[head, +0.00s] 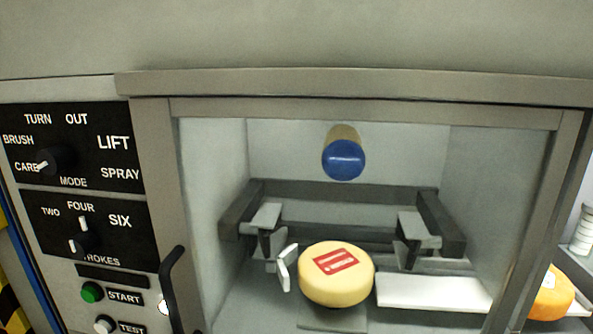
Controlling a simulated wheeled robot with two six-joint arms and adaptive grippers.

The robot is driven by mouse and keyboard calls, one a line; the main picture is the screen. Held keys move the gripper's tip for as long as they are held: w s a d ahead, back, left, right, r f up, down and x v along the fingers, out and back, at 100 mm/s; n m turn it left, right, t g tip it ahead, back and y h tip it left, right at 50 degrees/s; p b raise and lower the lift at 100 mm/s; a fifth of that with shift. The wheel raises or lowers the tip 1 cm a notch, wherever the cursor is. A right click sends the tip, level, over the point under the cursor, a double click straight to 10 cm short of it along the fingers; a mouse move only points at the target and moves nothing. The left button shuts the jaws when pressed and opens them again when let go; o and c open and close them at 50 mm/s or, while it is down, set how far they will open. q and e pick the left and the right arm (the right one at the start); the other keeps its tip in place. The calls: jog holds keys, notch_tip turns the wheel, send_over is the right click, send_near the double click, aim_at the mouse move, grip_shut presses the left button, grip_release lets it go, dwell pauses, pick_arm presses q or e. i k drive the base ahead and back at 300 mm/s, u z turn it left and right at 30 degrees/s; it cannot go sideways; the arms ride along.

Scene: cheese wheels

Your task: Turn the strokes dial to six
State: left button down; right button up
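The strokes dial (87,238) is a dark knob on the lower black panel at the left of the machine. A white mark at its top points up, nearest FOUR. A second small pale piece shows at its lower left, and I cannot tell what it is. The first letters of the STROKES label are hidden. SIX is printed to the upper right of the dial, TWO to the upper left. I cannot make out either of my grippers in this view.
The mode dial (55,160) sits above, its white pointer towards CARE. The green start button (92,292) and white test button (104,324) are below. A black handle (169,290) stands out to the right. A cheese wheel (336,276) with a red label sits in the open chamber.

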aim_at(79, 246)
jog(key=z, duration=0.7)
jog(key=k, duration=0.75)
jog(key=u, duration=0.95)
